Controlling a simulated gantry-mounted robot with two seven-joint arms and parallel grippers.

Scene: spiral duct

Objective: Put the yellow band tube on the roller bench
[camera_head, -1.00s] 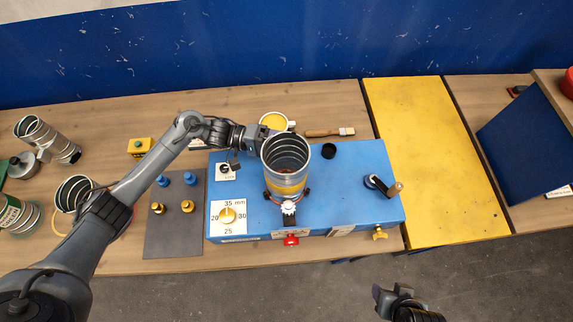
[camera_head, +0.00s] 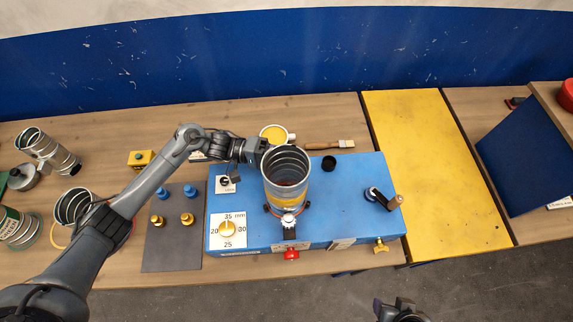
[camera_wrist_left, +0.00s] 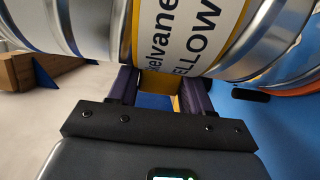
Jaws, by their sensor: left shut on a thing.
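The yellow band tube (camera_head: 287,178) is a silver spiral duct with a yellow band near its lower end. It stands roughly upright over the blue bench box (camera_head: 340,205), with its open top toward the head camera. My left gripper (camera_head: 262,152) is at its far left side. In the left wrist view, the purple fingers of my left gripper (camera_wrist_left: 158,90) are shut on the tube, beside its label (camera_wrist_left: 185,35) reading "YELLOW". Whether the tube's base touches the clamp ring below it is hidden. My right gripper (camera_head: 392,308) is low at the bottom edge, away from everything; its fingers are unclear.
A grey mat (camera_head: 172,235) with blue and brass pegs lies left of the blue box. Other spiral tubes (camera_head: 48,152) stand at the left. A yellow panel (camera_head: 435,170) is at the right. A yellow tin (camera_head: 274,133) and a brush (camera_head: 330,145) lie behind the box.

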